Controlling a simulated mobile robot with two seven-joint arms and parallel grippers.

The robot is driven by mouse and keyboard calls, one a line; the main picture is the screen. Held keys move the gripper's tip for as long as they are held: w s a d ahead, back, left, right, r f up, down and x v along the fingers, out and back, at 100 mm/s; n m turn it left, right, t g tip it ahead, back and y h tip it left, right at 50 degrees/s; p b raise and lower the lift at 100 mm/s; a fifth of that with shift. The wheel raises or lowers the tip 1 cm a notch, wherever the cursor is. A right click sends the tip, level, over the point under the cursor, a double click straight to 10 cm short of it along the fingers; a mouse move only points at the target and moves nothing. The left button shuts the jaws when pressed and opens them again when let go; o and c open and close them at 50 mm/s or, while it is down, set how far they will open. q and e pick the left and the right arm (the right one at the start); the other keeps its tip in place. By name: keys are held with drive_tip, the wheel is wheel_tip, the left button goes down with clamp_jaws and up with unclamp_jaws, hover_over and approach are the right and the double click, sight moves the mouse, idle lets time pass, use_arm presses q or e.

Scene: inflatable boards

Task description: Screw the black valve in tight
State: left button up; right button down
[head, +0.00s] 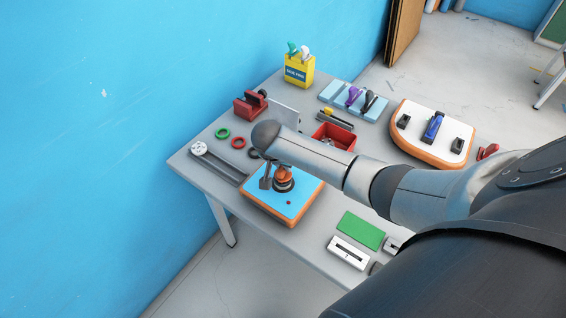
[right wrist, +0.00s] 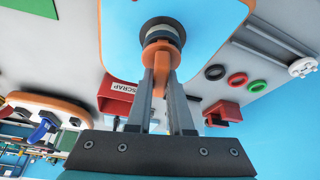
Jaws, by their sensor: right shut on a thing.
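The blue board with orange sides (head: 262,200) lies flat at the near left of the table, and its blue top (right wrist: 210,25) fills the upper middle of the right wrist view. A black valve (right wrist: 163,30) with a ridged dark rim sits in it. An orange tool (right wrist: 161,60) is on the valve and also shows in the head view (head: 283,172). My right gripper (right wrist: 161,78) is shut on the tool's narrow orange stem, above the valve. It shows from the side in the head view (head: 275,176). The valve's seat is hidden. My left gripper is out of view.
A red scrap bin (head: 334,138) stands behind the board. Green (head: 223,133) and red (head: 238,142) rings lie near the wall beside a grey pump-like tool (head: 218,163). A white-topped orange board (head: 430,122) is at right. A green mat (head: 361,231) lies in front.

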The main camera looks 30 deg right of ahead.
drive_tip(key=shift+m, duration=0.8)
drive_tip(key=shift+g, duration=0.3)
drive_tip(key=shift+a+m, duration=0.1)
drive_tip(key=shift+m, duration=0.5)
drive_tip(key=shift+m+g+h, duration=0.5)
drive_tip(key=shift+m+g, duration=0.1)
drive_tip(key=shift+m, duration=0.6)
drive_tip(key=shift+m+g, duration=0.4)
drive_tip(key=shift+m, duration=1.3)
